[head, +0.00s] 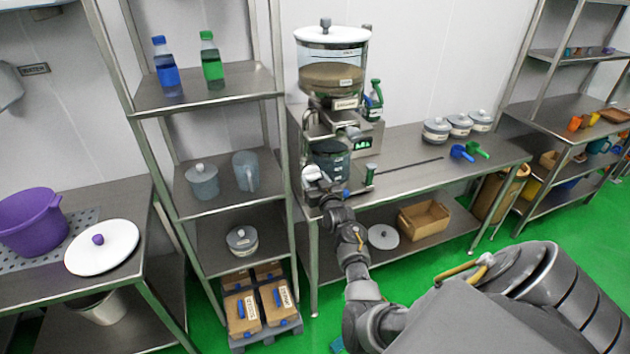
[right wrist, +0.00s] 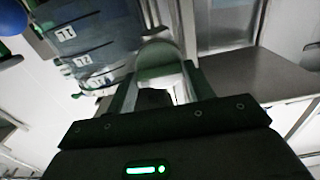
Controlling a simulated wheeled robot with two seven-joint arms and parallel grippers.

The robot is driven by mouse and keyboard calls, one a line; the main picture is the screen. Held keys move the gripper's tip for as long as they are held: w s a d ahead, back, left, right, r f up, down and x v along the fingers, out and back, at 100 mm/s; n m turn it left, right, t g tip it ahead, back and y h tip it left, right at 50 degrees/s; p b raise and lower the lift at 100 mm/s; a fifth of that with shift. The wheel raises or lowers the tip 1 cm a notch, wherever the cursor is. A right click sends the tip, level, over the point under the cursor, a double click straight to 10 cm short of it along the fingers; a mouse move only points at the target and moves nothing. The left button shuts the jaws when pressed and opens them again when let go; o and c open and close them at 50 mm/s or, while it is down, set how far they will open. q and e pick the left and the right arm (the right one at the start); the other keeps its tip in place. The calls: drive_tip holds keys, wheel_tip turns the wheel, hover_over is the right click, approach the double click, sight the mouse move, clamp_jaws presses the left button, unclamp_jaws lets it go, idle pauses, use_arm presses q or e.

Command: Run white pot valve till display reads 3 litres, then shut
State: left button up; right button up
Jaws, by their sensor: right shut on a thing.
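A dispenser with a clear hopper (head: 333,76) of brown contents and a white lid stands on the steel counter. A dark jug (head: 331,160) with pale labels stands below its outlet; a dark labelled container also shows in the right wrist view (right wrist: 92,42). A small display (head: 363,143) glows green at the right; its digits are too small to read. My right gripper (head: 318,177) is at the jug's lower front. In the right wrist view it (right wrist: 158,82) is shut on a pale rounded part (right wrist: 160,54), which I cannot identify surely as the valve. My left gripper is not in view.
A green bottle (head: 374,98) stands beside the dispenser. Lidded grey pots (head: 459,125) and blue and green scoops (head: 468,151) are farther right on the counter. A steel shelf rack (head: 215,88) stands close on the left. The counter's middle is mostly clear.

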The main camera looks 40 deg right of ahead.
drive_tip(key=o, duration=0.9)
drive_tip(key=b+v, duration=0.3)
drive_tip(key=v, duration=0.7)
drive_tip(key=shift+s+a, duration=0.2)
drive_tip(key=shift+s, duration=0.15)
